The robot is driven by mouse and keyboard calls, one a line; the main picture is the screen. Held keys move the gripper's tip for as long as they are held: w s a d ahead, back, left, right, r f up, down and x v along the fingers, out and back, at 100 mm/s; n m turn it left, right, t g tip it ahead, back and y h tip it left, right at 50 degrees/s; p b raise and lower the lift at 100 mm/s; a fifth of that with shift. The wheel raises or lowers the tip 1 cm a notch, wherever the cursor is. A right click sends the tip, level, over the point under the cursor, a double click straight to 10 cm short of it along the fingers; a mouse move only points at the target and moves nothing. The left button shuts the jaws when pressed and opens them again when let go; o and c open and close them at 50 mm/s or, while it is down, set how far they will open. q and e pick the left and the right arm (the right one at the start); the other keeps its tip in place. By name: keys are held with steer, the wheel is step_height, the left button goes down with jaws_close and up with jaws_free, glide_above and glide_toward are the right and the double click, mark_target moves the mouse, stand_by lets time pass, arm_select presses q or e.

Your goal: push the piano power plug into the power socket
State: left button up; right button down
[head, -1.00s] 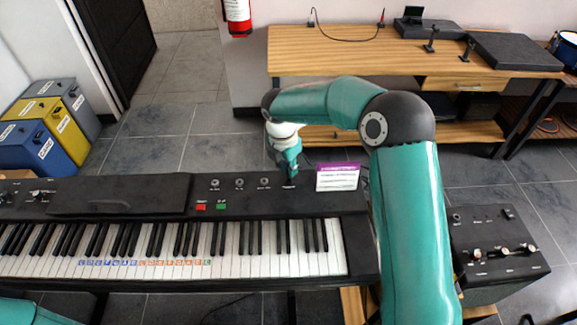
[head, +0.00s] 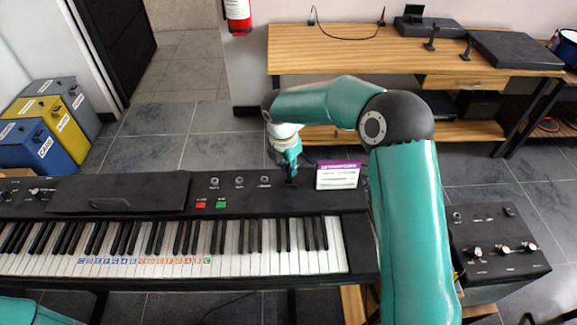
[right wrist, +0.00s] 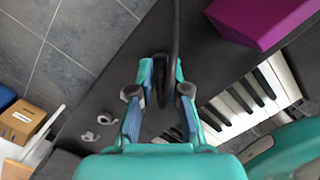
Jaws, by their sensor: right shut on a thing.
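The black piano (head: 150,212) stands across the front left in the head view. My right gripper (head: 290,178) points down at the right part of its top panel, between the row of round jacks and the purple-and-white card. In the right wrist view my right gripper (right wrist: 160,112) is shut on the black plug (right wrist: 162,92), whose dark cord (right wrist: 174,35) runs up out of the picture. The power socket is hidden under the gripper and plug. I cannot tell whether the plug is in it. Only a bit of my left arm shows at lower left; its gripper is out of view.
The purple-and-white card (head: 338,175) stands close to the right of my gripper. A black control box (head: 497,250) is at the right. A wooden bench (head: 370,55) stands behind, with tiled floor (head: 160,130) between. Coloured boxes (head: 45,125) are at far left.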

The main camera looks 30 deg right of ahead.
steer(key=shift+f+b, duration=0.3)
steer(key=shift+f, duration=0.3)
steer(key=c, duration=1.1)
jaws_free()
